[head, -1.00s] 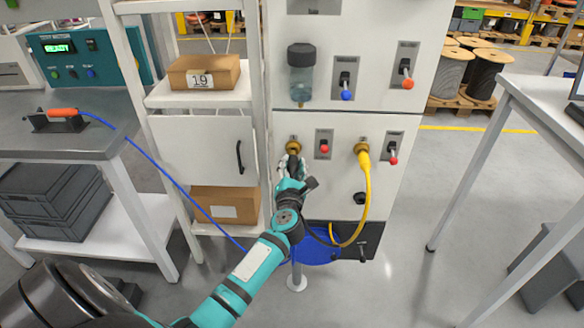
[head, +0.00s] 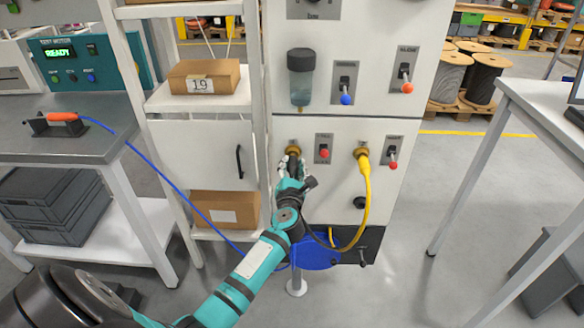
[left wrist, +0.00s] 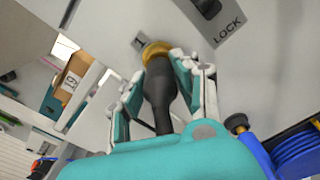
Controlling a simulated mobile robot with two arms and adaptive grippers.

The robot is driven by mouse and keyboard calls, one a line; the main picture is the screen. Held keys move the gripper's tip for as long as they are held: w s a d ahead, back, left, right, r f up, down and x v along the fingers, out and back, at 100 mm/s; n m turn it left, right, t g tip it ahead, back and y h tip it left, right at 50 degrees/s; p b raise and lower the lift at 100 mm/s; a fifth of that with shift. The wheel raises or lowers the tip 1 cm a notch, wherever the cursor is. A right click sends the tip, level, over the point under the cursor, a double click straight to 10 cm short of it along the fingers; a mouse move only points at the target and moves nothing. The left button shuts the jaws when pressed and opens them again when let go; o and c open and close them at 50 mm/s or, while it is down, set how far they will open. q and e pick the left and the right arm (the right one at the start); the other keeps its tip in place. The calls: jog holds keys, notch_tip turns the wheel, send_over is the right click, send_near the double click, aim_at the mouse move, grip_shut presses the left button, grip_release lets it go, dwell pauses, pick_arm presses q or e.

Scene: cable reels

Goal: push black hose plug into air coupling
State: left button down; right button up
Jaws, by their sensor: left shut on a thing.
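The black hose plug (left wrist: 158,85) is between the fingers of my left gripper (left wrist: 158,82), which is shut on it. In the left wrist view its front end is at the brass air coupling (left wrist: 155,50), with no clear gap; how deep it sits I cannot tell. In the head view the coupling (head: 293,149) is on the white panel, and my left gripper (head: 291,165) is just below it, partly hiding the plug. The black hose runs back under the gripper. My right gripper is not in view.
A yellow plug (head: 363,160) sits in the second coupling to the right. A red-knobbed switch (head: 324,149) is between the two couplings. A blue hose reel (head: 318,253) is below. A white shelf post (head: 257,110) stands close on the left.

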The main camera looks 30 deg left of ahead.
pick_arm(q)
jog(key=shift+r, duration=0.1)
jog(key=c, duration=0.9)
grip_release()
